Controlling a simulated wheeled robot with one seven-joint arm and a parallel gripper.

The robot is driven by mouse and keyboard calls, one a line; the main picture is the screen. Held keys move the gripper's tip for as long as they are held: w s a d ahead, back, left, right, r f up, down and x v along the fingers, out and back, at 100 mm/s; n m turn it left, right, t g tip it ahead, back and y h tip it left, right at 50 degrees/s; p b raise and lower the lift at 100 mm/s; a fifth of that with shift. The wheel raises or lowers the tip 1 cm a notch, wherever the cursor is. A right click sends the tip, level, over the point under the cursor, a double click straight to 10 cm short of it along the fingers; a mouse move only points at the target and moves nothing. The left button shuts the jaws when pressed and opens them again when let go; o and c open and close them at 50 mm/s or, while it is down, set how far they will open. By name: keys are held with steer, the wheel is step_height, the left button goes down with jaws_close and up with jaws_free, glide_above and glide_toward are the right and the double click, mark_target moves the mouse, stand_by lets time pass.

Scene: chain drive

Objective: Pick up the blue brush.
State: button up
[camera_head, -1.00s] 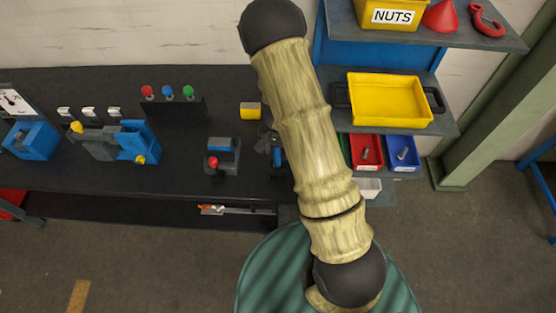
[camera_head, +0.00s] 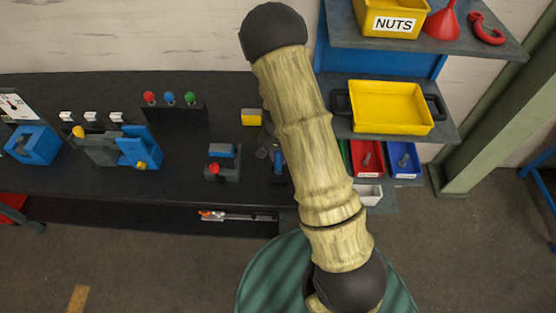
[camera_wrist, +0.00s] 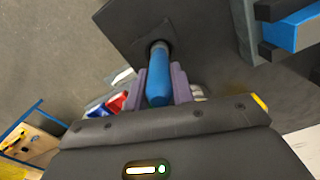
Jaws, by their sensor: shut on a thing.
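The blue brush (camera_wrist: 158,78) shows in the wrist view as a blue handle between the two purple-grey fingers of my gripper (camera_wrist: 160,88). The fingers are shut on the handle. The far end of the handle meets a dark round collar over a dark flat square piece; I cannot tell whether that piece is part of the brush. In the head view a small blue bit of the brush (camera_head: 278,160) shows beside my arm at the right part of the dark bench. My arm hides most of my gripper there.
On the dark bench (camera_head: 60,180) stand a blue-topped grey block (camera_head: 222,165), a yellow block (camera_head: 251,117) and blue fixtures (camera_head: 137,148) farther left. Right of my arm are shelves with a yellow tray (camera_head: 390,107), red bin (camera_head: 367,160) and blue bin (camera_head: 403,160).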

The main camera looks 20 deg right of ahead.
step_height(320, 180, up, 10)
steer(key=shift+f+b, duration=0.2)
steer(key=shift+b, duration=0.7)
